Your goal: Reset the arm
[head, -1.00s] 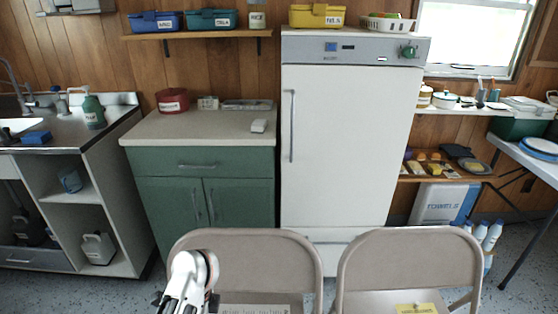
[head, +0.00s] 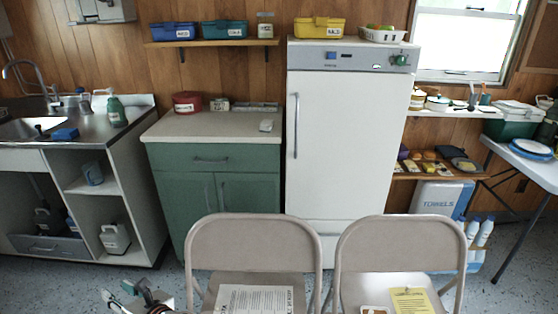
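My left gripper (head: 138,298) shows at the bottom edge of the head view, left of the left folding chair. It is partly cut off by the frame, with dark finger parts and some white. I cannot tell whether its fingers are open or shut, and I see nothing clearly held in it. My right gripper is not in view.
Two beige folding chairs, left (head: 254,245) and right (head: 398,245), stand close in front, with papers on their seats. Behind them are a green cabinet (head: 215,205), a white fridge (head: 345,140) and a sink unit (head: 140,190). A folding table (head: 540,170) stands right. Speckled floor shows between.

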